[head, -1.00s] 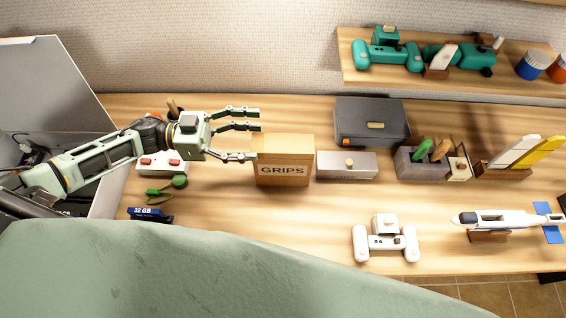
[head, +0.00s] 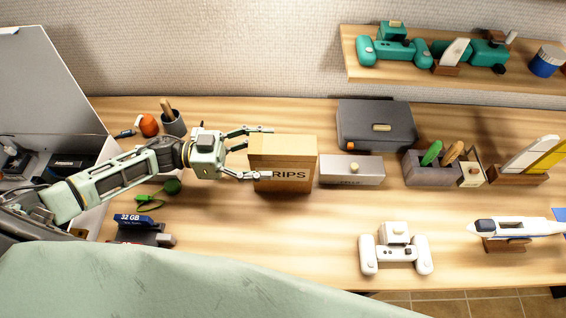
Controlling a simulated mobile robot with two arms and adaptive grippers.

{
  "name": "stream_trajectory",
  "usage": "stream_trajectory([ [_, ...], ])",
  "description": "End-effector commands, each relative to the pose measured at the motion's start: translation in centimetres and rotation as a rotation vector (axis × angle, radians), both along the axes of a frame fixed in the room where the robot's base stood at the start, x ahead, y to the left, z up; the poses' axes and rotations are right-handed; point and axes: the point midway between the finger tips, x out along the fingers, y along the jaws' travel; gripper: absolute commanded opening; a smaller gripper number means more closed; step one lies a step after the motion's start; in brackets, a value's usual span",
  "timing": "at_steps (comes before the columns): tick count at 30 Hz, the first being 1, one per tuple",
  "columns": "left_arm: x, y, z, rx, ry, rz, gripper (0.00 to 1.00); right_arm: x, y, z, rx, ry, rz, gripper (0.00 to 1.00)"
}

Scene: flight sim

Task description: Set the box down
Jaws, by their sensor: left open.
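The box, a light wooden one labelled GRIPS (head: 285,176), stands upright on the wooden table just left of centre in the head view. My left gripper (head: 268,152) is open at the box's left side. One finger lies along the top back edge and the other passes in front of the upper front face, covering the first letter of the label. I cannot tell whether the fingers touch the box. My right gripper is not in view.
A pale box (head: 352,170) stands close to the right, with a grey case (head: 376,124) behind it. A white controller (head: 395,249) lies front right. An open grey case (head: 52,90) is at left. The table in front of the GRIPS box is clear.

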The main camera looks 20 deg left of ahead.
Motion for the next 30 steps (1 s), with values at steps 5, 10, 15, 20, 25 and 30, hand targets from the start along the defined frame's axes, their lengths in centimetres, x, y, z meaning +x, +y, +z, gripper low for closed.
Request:
stream_trajectory([
  [5, 1.3, -2.4, 0.6, -0.004, 0.000, 0.001, 0.67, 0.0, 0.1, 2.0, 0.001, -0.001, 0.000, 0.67],
  [10, 1.7, -4.1, 0.2, -0.002, 0.002, 0.001, 0.67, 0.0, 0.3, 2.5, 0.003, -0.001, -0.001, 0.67],
  [15, 1.7, -4.4, -0.1, 0.002, 0.002, 0.000, 0.67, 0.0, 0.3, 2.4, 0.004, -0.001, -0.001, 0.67],
  [20, 1.7, -4.3, 0.0, 0.001, 0.001, 0.000, 0.61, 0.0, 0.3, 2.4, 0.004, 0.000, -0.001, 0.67],
  [25, 1.7, -4.3, 0.0, 0.001, 0.001, 0.000, 0.46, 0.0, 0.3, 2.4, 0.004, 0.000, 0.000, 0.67],
  [30, 1.7, -4.3, 0.0, 0.001, 0.001, 0.000, 0.31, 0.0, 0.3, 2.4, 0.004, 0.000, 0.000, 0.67],
])
